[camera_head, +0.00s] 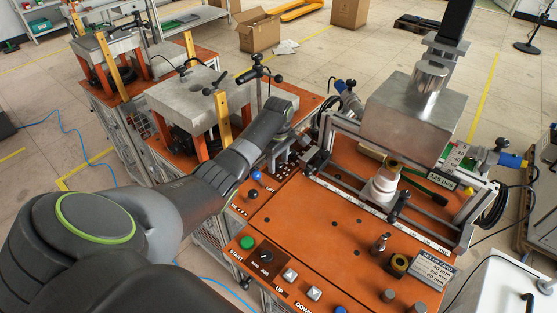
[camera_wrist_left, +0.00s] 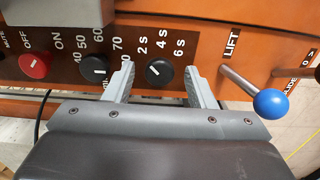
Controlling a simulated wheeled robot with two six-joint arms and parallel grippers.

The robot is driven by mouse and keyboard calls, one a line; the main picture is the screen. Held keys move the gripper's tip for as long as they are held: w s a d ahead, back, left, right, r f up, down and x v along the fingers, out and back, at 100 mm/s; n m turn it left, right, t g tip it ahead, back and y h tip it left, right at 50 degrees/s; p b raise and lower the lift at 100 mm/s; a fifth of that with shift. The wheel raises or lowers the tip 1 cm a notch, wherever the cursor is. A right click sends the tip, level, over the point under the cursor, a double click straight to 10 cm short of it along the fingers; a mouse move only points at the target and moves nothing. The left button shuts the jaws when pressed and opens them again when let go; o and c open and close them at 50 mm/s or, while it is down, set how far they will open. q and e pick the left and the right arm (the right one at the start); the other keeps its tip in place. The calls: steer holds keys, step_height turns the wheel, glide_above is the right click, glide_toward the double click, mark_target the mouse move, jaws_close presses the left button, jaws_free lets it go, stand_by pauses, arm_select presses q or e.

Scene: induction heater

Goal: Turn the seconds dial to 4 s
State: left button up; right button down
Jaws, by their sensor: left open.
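The seconds dial (camera_wrist_left: 159,73) is a small round black knob on the orange panel in the left wrist view. The labels 2 s, 4 s and 6 s stand around it. A pale mark on the knob lies toward its upper left, seemingly near 2 s. My left gripper (camera_wrist_left: 160,79) is open, with one grey finger on each side of the dial. Gaps show between fingers and knob. In the head view the left gripper (camera_head: 284,146) is over the panel's far left edge, and the dial is not clear there. My right gripper is not in view.
A metal block (camera_head: 413,112) stands over the bench.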

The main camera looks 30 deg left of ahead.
arm_select(q)
steer(key=c, duration=1)
steer(key=shift+o, duration=0.2)
steer(key=shift+r+m+p, duration=0.15)
steer(key=shift+m+p, duration=0.55)
steer(key=shift+p, duration=0.05)
steer(key=shift+m+p, duration=0.85)
steer(key=shift+m, duration=0.25)
steer(key=shift+m+p, duration=0.55)
steer(key=shift+m, duration=0.65)
steer(key=shift+m+p, duration=0.45)
steer(key=shift+m, duration=0.95)
steer(key=shift+w, duration=0.1)
steer(key=o, duration=1)
steer(key=shift+c, duration=0.2)
